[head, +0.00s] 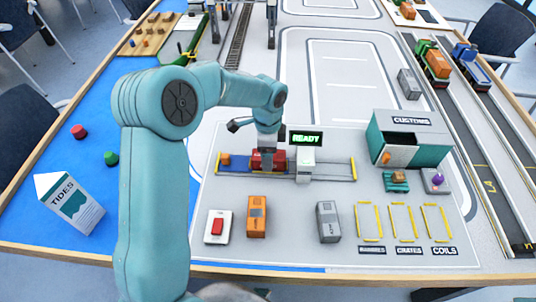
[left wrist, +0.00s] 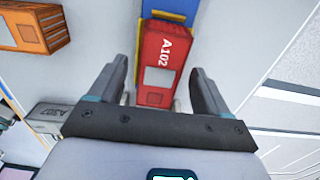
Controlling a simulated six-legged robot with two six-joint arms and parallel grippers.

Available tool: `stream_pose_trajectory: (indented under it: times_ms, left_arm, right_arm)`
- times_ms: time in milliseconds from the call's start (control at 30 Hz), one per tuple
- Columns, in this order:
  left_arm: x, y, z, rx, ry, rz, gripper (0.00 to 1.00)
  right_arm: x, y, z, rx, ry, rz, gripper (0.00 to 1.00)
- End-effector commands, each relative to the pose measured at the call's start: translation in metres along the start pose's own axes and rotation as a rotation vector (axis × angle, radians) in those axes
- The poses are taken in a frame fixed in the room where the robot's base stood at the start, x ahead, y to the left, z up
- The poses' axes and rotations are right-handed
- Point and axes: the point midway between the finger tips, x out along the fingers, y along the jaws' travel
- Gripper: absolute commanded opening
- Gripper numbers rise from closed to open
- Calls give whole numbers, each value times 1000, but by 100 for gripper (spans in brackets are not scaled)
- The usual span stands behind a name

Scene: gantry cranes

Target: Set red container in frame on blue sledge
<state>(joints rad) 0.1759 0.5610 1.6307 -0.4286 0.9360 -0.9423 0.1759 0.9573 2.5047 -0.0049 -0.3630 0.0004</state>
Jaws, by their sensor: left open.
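The red container (head: 257,161) lies on the blue sledge (head: 236,166) in the head view, below my left gripper (head: 268,150). In the left wrist view the red container (left wrist: 165,58), marked A102, lies between the two spread fingers of my left gripper (left wrist: 158,75). The fingers show a gap on each side of it, so the gripper is open. Blue sledge surface (left wrist: 172,8) shows beyond its far end. I cannot tell whether the container sits fully in the frame, as my gripper hides part of it. My right gripper is not in view.
A READY sign (head: 306,138) stands over a pale block (head: 305,165) right of the container. An orange container (head: 256,217), a grey container (head: 328,222) and a red button (head: 217,227) are in front. A customs building (head: 410,145) stands at right.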

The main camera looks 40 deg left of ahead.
Motion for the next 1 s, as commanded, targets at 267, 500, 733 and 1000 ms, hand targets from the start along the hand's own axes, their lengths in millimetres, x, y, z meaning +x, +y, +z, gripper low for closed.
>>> stream_pose_trajectory:
  times_ms: [267, 500, 733, 1000]
  left_arm:
    - [-67, -1, 0, -1, 3, -5, 78]
    - [-101, 0, 0, 0, 1, -2, 78]
    - [-106, 0, 0, -1, 1, 0, 78]
    - [-105, 0, 0, -1, 1, -1, 78]
  right_arm:
    - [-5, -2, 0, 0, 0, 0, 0]
    - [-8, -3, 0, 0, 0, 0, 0]
    - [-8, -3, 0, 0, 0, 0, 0]
    - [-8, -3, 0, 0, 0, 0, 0]
